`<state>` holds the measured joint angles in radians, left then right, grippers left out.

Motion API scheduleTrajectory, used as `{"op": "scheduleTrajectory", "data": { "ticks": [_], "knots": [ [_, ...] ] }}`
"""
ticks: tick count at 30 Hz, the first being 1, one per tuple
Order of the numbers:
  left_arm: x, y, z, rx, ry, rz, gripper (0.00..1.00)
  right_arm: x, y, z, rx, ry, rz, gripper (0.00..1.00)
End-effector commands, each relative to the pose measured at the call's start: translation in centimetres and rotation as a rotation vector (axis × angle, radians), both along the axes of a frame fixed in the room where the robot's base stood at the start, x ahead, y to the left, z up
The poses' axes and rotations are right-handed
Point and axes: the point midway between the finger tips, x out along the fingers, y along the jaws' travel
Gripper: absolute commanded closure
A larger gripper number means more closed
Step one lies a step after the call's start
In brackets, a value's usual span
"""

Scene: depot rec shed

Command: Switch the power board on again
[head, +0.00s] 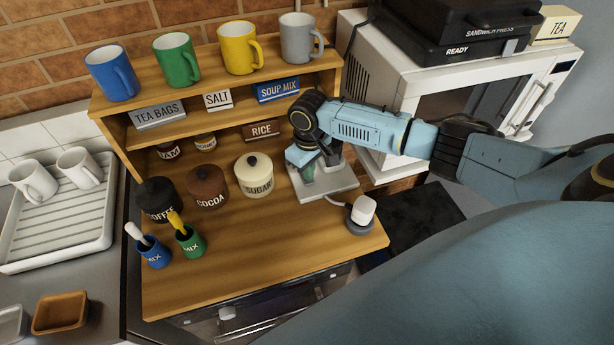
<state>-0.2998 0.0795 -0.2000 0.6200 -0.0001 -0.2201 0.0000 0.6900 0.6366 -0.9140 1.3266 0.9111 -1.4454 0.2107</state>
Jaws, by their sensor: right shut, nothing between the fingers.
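A flat light-grey board (343,182), which looks like the power board, lies on the wooden shelf unit's lower top at its right side. A pale block stands on its back part, partly behind my gripper. My right gripper (308,172) reaches in from the right and points down over the left part of the board. It is shut and empty. A small green patch shows at its fingertips; I cannot tell whether it is a switch or part of the gripper. The gripper hides much of the board, and contact cannot be told. My left gripper is not in view.
Sugar (254,174), cocoa (207,186) and coffee (158,199) jars stand left. Several mugs line the upper shelf. A white microwave (395,85) stands behind my arm.

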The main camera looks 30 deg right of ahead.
Motion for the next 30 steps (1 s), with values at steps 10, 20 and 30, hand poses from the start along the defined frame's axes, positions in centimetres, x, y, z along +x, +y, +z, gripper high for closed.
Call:
{"op": "scheduleTrajectory", "data": {
  "ticks": [10, 20, 30],
  "knots": [
    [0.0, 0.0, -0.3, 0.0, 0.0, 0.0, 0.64, 0.0, 0.0, -0.6, 0.001, 0.0, 0.0, 1.0],
    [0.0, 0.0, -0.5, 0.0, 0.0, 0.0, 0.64, 0.0, 0.0, -1.1, 0.001, 0.0, 0.0, 1.0],
    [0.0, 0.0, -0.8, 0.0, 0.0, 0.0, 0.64, 0.0, 0.0, -1.6, 0.001, 0.0, 0.0, 1.0]
  ]
}}
